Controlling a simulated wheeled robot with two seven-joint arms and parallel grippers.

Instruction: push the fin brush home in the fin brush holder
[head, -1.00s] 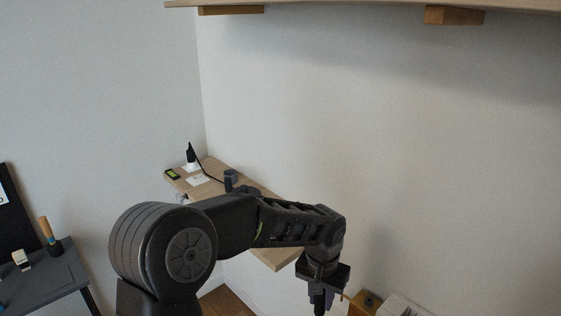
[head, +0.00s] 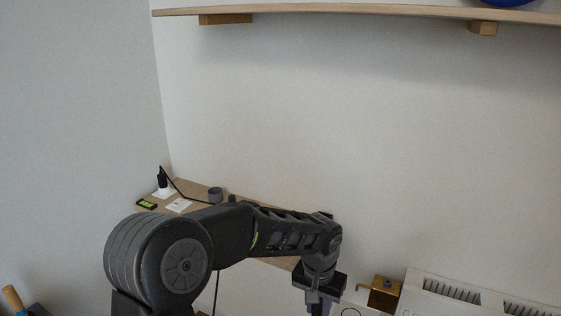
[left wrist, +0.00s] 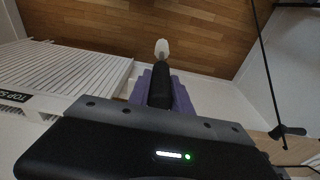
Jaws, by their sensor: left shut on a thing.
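My left gripper (head: 318,303) hangs low in the head view, at the bottom edge, with its fingertips cut off. In the left wrist view its purple fingers (left wrist: 180,98) are shut on a black handle with a pale rounded tip, which I take as the fin brush (left wrist: 161,50). The brush sticks out past the fingers over the wooden floor. A brass-coloured box (head: 384,294) with a small dark round part on top stands right of the gripper, apart from it. I cannot tell whether it is the fin brush holder. My right gripper is out of view.
A white slatted radiator (head: 440,290) is at the lower right, by the wall; it also shows in the left wrist view (left wrist: 75,78). A wooden wall desk (head: 232,199) with small items lies behind my arm. A wooden shelf (head: 350,12) crosses the top.

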